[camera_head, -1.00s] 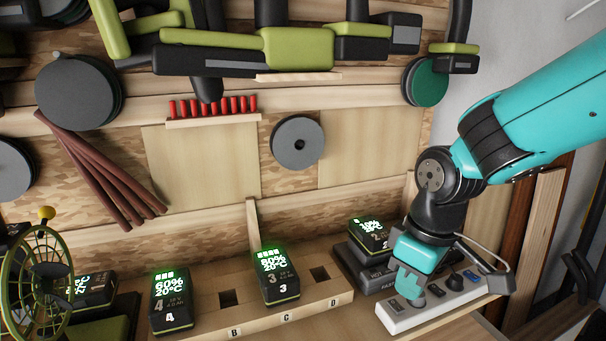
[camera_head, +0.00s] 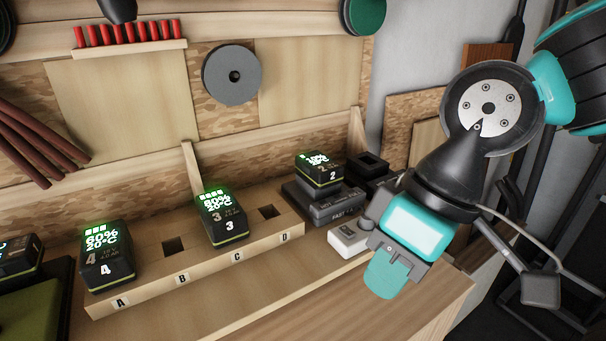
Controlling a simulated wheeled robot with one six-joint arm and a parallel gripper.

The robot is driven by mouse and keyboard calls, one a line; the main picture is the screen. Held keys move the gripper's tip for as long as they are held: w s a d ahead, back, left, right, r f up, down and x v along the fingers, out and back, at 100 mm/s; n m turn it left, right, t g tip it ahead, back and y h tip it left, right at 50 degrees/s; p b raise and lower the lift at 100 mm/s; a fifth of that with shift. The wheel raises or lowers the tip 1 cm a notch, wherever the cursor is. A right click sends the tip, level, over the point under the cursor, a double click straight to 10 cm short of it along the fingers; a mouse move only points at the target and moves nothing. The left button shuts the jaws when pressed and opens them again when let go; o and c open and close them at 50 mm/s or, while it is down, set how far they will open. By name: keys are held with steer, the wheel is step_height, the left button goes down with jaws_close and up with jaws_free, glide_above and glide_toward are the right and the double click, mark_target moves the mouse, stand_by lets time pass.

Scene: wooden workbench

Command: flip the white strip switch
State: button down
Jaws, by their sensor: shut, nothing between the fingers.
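The white power strip (camera_head: 349,238) lies on the right part of the workbench. Only its left end shows; my gripper and wrist cover the rest, and its switch cannot be made out. My gripper (camera_head: 386,280) is teal with its fingers together and nothing between them. It hangs in front of the strip, on the near side, pointing down. I cannot tell whether it touches the strip.
A wooden rack (camera_head: 150,292) with slots marked A to D holds battery 3 (camera_head: 226,222); battery 4 (camera_head: 106,258) is at its left. Battery 2 (camera_head: 320,178) sits on a charger (camera_head: 330,207) behind the strip. The bench front (camera_head: 330,300) is clear.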

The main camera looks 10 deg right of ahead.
steer(key=w+d+r+n+h+p, duration=0.25)
steer(key=w+n, duration=0.55)
steer(key=w, duration=0.4)
steer(key=r+n+g+h+p, duration=0.1)
steer(key=r+n+h, duration=0.1)
steer(key=n, duration=0.4)
glide_above(351, 233)
steer(key=w, duration=0.2)
steer(key=shift+a, duration=0.25)
steer(key=f+p, duration=0.1)
steer(key=f, duration=0.3)
steer(key=s+f+p, duration=0.1)
steer(key=f, duration=0.4)
steer(key=f+p, duration=0.2)
steer(key=f, duration=0.3)
steer(key=shift+s+d, duration=0.25)
steer(key=shift+s, duration=0.15)
